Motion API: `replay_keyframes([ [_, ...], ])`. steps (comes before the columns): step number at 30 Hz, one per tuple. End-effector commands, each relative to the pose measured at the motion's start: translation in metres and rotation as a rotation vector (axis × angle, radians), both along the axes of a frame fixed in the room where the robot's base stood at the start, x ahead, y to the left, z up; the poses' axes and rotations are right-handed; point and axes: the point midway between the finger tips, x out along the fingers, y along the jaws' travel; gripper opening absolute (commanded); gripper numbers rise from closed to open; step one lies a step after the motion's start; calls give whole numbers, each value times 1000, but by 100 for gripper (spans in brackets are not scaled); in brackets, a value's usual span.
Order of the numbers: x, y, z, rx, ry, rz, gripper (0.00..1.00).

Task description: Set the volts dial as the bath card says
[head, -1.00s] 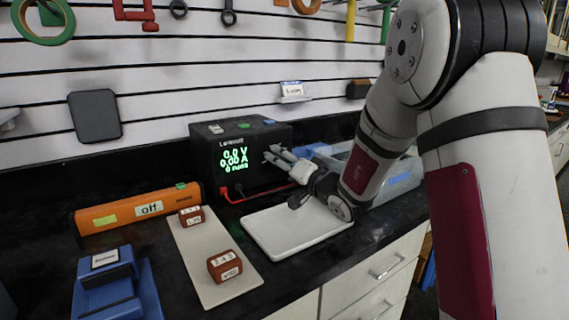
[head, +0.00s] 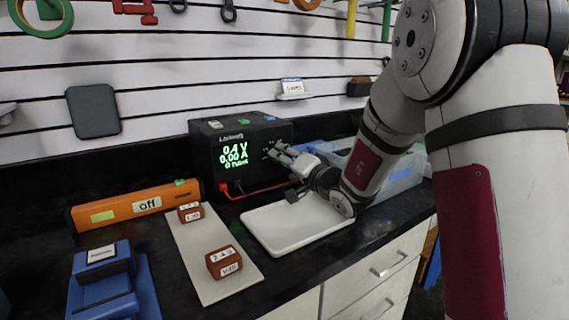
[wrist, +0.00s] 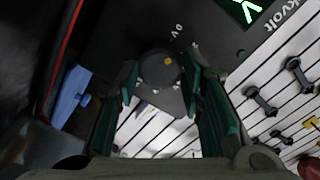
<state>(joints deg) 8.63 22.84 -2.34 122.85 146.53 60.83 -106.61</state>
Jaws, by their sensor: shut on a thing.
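The black power supply (head: 255,135) stands against the back wall, its green display reading 0.4 V and 0.00 A. The volts dial (wrist: 158,70) is a dark round knob with a yellow dot, with a "V" mark near it on the panel. My gripper (head: 275,153) is at the right part of the supply's front and hides the dial in the head view. In the wrist view my gripper (wrist: 162,82) has its fingers on both sides of the dial, shut on it. A small white card (head: 292,86) stands in a wall holder; its writing is too small to read.
A white tray (head: 300,232) lies below my gripper. A beige board (head: 200,255) carries two brown labelled blocks. An orange bar marked "off" (head: 140,206) and a blue stand (head: 105,285) are at left. A clear bin (head: 400,180) is behind my arm.

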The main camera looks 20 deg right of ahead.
Motion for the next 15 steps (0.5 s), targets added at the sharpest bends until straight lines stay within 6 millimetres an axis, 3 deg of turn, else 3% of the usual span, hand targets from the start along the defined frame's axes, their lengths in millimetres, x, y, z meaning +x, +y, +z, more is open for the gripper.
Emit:
replay_keyframes([
  [15,0,-1,-3,450,146,-1,7],
])
